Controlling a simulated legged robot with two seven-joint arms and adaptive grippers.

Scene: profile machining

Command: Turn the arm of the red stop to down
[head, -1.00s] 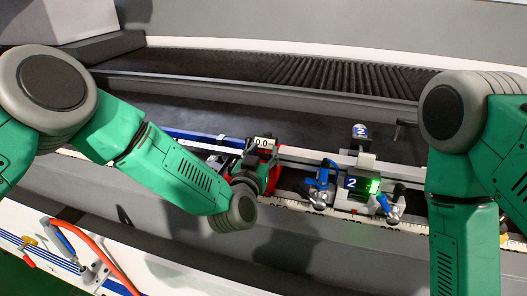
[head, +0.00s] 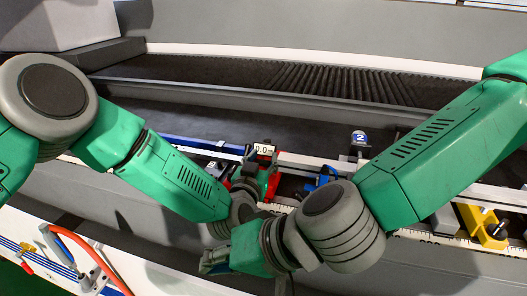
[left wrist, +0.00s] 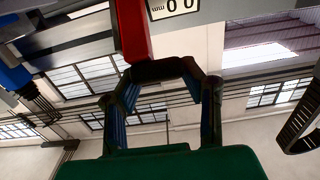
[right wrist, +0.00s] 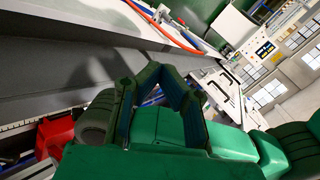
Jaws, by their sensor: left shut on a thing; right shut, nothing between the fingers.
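The red stop (head: 272,176) sits on the rail near the middle of the head view, below a small white display reading 0.0 (head: 264,149). In the left wrist view its red arm (left wrist: 136,30) ends in a dark tip (left wrist: 160,70) between my left fingers. My left gripper (left wrist: 165,75) is shut on that tip. The red stop's body (right wrist: 55,135) shows at the right wrist view's lower left.
A yellow stop (head: 482,226) is farther right. My two wrists are very close together.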

